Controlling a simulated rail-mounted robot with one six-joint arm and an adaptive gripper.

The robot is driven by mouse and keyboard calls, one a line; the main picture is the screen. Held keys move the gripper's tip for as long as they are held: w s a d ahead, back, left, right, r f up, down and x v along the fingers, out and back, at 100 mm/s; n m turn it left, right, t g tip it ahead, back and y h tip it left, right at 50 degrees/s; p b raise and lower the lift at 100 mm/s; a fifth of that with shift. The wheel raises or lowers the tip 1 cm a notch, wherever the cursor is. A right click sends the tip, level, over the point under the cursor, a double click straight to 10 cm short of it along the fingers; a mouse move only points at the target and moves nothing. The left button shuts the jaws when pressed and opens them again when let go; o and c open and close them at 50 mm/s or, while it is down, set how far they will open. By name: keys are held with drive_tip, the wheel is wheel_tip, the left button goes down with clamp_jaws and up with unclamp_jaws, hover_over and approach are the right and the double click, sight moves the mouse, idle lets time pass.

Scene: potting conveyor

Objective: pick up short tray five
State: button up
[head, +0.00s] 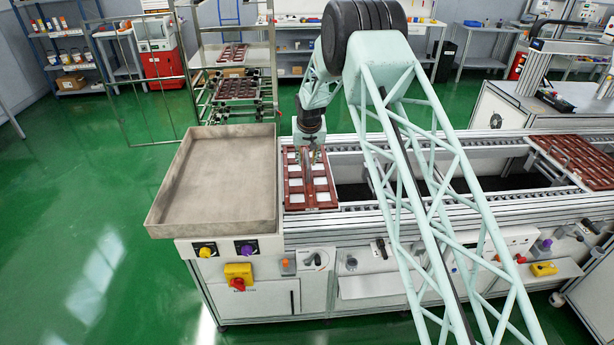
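A red-brown tray (291,196) with pale square compartments lies at the left end of the conveyor, just right of a large grey metal pan. My gripper (311,159) points down over the back half of this tray. It is small in view, and I cannot tell whether its fingers are open or shut, or whether they touch the tray. Another red-brown tray (580,160) lies at the right end of the conveyor. More red-brown trays sit on the rack behind, one on a middle shelf (236,88) and one higher (233,53). No number shows on any tray.
The grey pan (215,185) is empty, with raised walls. The conveyor rails (480,145) run right from the near tray, with dark open gaps between. The wire rack (200,98) stands behind the pan. Green floor is clear at left.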

clamp_jaws()
drive_tip(key=shift+r, duration=0.25)
idle(0.5)
drive_tip(key=shift+w+r+p, duration=0.1)
drive_tip(key=shift+r+p, duration=0.4)
drive_tip(key=shift+r, duration=1.4)
drive_tip(key=s+d, duration=0.3)
drive_tip(key=s, duration=0.4)
drive_tip(key=s+d+r, duration=0.1)
drive_tip(key=s+d, duration=0.2)
drive_tip(key=s, duration=0.4)
drive_tip(key=shift+s+d+r, duration=0.15)
drive_tip(key=shift+s+d, duration=0.15)
drive_tip(key=shift+d, duration=0.1)
